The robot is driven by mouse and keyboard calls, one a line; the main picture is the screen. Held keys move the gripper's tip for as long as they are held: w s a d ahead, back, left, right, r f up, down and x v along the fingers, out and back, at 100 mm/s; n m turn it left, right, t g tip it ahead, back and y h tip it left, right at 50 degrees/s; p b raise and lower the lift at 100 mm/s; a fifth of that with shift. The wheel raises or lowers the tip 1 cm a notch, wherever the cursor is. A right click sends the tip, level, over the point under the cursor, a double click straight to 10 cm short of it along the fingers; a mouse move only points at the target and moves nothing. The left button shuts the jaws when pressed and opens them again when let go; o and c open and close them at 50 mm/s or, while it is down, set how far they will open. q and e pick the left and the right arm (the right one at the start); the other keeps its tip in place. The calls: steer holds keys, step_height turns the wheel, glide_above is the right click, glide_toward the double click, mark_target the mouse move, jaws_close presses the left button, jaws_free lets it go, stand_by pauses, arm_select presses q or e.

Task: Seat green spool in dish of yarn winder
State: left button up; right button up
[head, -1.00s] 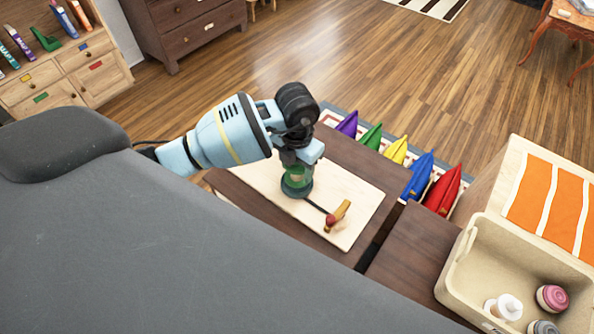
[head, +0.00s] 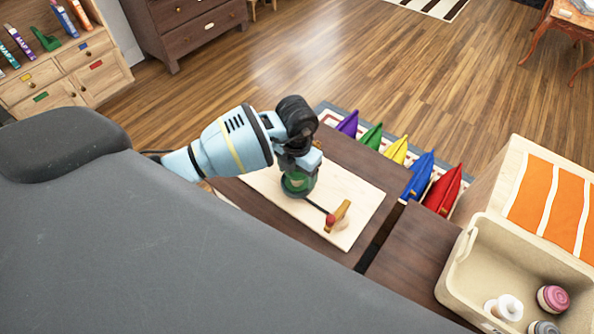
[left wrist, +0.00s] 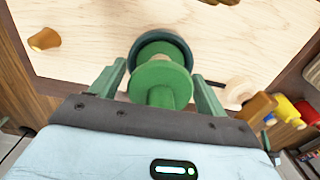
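The green spool (left wrist: 160,82) is between the two fingers of my left gripper (left wrist: 158,72) in the left wrist view, with the fingertips at its sides. In the head view the left gripper (head: 298,176) points down over the winder, and the green spool (head: 296,184) is low between its fingers. The dark teal dish (left wrist: 160,48) of the yarn winder shows as a ring just beyond the spool. The spool is at or in the dish; its underside is hidden, so full contact cannot be told. The winder's arm leads to a wooden crank piece (head: 339,213). My right gripper is not in view.
The winder stands on a pale wooden board (head: 360,190) on a dark table (head: 425,245). A beige bin (head: 455,275) with bottles and jars is at right. Several coloured cushions (head: 397,150) lie behind the table. A wooden peg (left wrist: 44,39) shows on the board's left.

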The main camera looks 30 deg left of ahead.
arm_select(q)
steer(key=shift+r, duration=0.3)
step_height(320, 180, up, 12)
steer(key=shift+f+p, duration=0.15)
steer(key=shift+p, duration=0.4)
